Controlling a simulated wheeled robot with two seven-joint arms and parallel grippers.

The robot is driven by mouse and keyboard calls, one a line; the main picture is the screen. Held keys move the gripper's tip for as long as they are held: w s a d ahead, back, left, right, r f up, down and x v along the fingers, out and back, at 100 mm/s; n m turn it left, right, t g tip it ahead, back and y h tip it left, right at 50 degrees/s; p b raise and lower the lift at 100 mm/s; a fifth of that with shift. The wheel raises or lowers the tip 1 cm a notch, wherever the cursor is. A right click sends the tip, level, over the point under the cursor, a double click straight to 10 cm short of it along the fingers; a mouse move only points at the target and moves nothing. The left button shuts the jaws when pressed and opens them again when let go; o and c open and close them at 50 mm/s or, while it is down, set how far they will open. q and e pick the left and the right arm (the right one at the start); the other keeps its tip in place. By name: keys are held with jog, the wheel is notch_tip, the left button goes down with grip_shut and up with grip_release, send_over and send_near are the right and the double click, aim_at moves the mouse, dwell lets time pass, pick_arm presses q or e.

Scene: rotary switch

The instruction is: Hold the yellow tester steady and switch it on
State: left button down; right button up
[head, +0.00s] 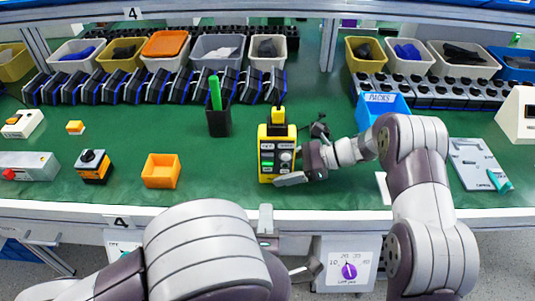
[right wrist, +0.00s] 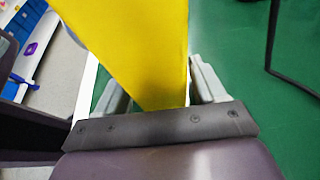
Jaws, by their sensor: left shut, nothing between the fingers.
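The yellow tester (head: 266,160) stands upright on the green mat, with a black-and-yellow top, a grey rotary knob (head: 286,156) and a lit green patch on its front. My right gripper (head: 300,166) is at its right side, one finger beside the body and one low across its front. In the right wrist view the tester (right wrist: 135,45) lies between the fingers; firm contact on both sides cannot be told. My left gripper (head: 309,269) is low, in front of the table edge, apart from the tester, shut and empty. My left arm partly hides it.
A black cup with a green marker (head: 218,122) stands left of the tester. An orange bin (head: 161,171) and an orange-black switch box (head: 92,166) are further left. A blue bin (head: 381,107) is behind my right arm. The mat in front of the tester is clear.

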jog(key=shift+o, duration=0.7)
jog(key=shift+d, duration=0.1)
